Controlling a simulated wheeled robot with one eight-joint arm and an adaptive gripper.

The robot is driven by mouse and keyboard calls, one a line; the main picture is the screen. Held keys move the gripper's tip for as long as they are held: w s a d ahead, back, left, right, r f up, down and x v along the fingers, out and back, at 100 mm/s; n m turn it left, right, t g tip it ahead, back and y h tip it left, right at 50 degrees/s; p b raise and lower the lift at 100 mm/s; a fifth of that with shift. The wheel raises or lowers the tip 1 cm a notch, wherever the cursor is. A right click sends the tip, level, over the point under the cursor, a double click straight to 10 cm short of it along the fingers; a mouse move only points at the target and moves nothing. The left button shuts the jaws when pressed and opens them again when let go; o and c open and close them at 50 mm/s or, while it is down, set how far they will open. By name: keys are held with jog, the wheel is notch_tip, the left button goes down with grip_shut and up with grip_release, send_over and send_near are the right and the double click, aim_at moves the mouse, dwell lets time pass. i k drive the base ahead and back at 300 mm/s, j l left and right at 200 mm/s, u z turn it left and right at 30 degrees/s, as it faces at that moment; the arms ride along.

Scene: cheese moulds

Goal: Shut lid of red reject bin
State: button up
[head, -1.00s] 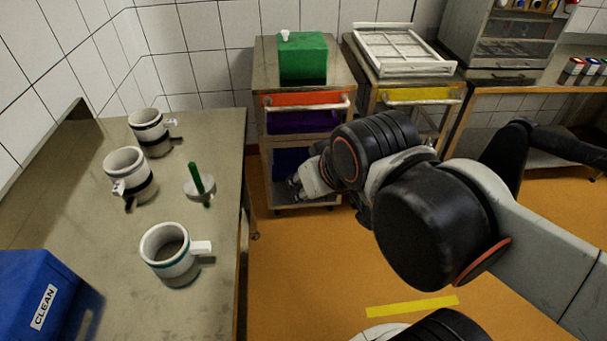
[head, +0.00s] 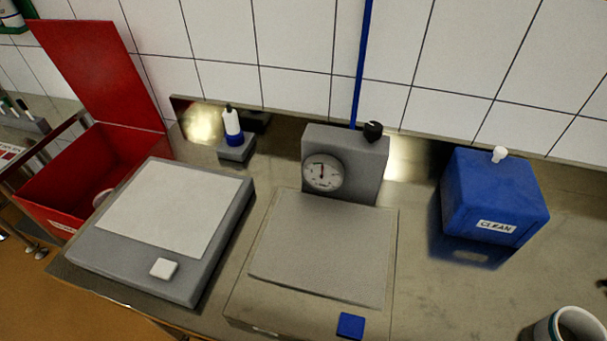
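The red reject bin (head: 60,178) stands at the left end of the counter in the head view. Its red lid (head: 98,75) is open and stands up, leaning back toward the tiled wall. A pale round thing shows partly inside the bin near its right side. The front label is only partly visible. My gripper is not in this view.
A flat scale with a pale plate (head: 168,207) stands right beside the bin. A dial scale (head: 344,164), a small blue-and-white bottle (head: 232,127) and a blue CLEAN box (head: 493,200) are on the counter. A mug (head: 566,327) is at lower right.

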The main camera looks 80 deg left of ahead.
aim_at(91, 56)
jog(key=k+l+u, duration=0.7)
jog(key=i+u, duration=0.1)
jog(key=u, duration=3.05)
jog(key=i+z, duration=0.1)
jog(key=i, duration=0.5)
jog(key=i+j+z, duration=0.15)
jog(key=i, duration=0.4)
